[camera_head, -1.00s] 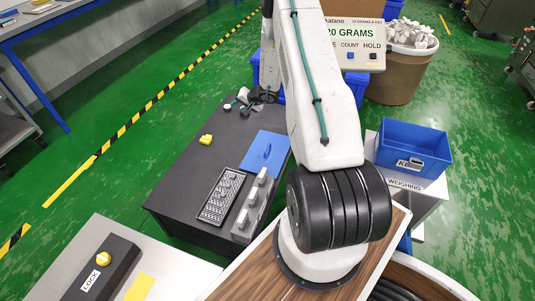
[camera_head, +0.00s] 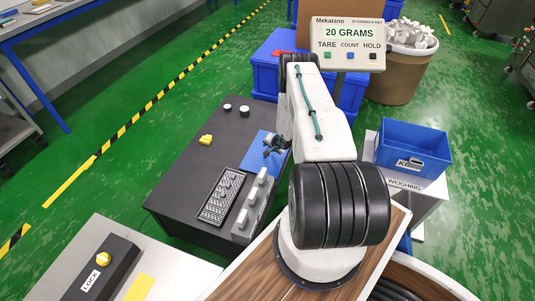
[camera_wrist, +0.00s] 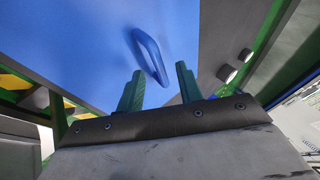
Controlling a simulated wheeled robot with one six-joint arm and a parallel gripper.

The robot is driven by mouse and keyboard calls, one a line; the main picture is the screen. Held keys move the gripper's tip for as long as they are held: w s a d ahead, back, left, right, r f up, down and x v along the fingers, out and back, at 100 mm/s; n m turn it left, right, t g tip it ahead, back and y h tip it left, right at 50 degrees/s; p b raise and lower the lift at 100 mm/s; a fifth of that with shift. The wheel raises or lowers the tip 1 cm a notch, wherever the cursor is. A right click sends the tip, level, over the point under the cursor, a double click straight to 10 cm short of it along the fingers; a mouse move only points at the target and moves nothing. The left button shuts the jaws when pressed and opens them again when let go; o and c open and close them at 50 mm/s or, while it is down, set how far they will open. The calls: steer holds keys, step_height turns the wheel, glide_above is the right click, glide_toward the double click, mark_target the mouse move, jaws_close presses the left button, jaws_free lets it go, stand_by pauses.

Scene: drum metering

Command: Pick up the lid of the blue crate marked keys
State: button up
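The blue lid (camera_head: 258,160) lies flat on the dark table, behind the grey tray and blocks. In the wrist view the lid (camera_wrist: 85,35) fills the upper left, with its raised blue loop handle (camera_wrist: 151,56) in the middle. My gripper (camera_head: 270,147) is over the lid. In the wrist view my gripper (camera_wrist: 158,85) has its two green fingers apart, with the handle just ahead of and partly between their tips; no contact is visible. The open blue crate (camera_head: 412,146) with a partly readable "KE" label stands on the weighing stand at the right, without a lid on it.
The dark table (camera_head: 180,185) also holds a keypad-like tray (camera_head: 221,196), grey blocks (camera_head: 254,206), a yellow object (camera_head: 206,139) and two small round pieces (camera_head: 244,112). A scale display (camera_head: 348,45) reads 20 GRAMS. Large blue boxes (camera_head: 268,72) stand behind.

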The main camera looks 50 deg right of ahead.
steer(key=shift+x, duration=0.75)
jaws_close()
stand_by(0.9)
